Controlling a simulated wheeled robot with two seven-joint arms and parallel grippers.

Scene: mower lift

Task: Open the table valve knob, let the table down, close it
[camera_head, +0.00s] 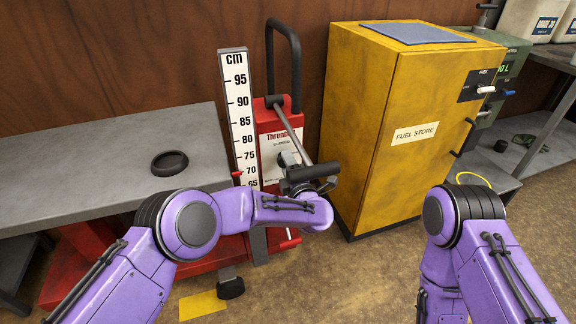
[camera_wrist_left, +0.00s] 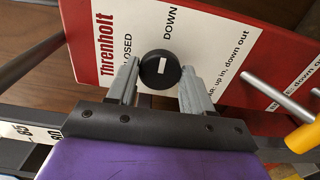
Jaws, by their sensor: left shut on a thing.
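The valve knob (camera_wrist_left: 160,69) is round and black with a short white mark, on a red panel (camera_wrist_left: 225,30) printed CLOSED and DOWN. My left gripper (camera_wrist_left: 160,75) is shut on the knob, one grey finger on each side. In the head view the left gripper (camera_head: 289,160) reaches the red panel; the knob is hidden there. The grey table (camera_head: 90,150) is at left, beside a cm scale (camera_head: 239,115) with a red pointer (camera_head: 237,175) near 70. My right gripper is out of view.
A metal lever (camera_head: 290,130) with a black grip (camera_head: 312,173) slants down in front of the panel, close to my left wrist. A black ring (camera_head: 170,163) lies on the table. A yellow fuel cabinet (camera_head: 360,130) stands right of the panel. Open floor lies in front.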

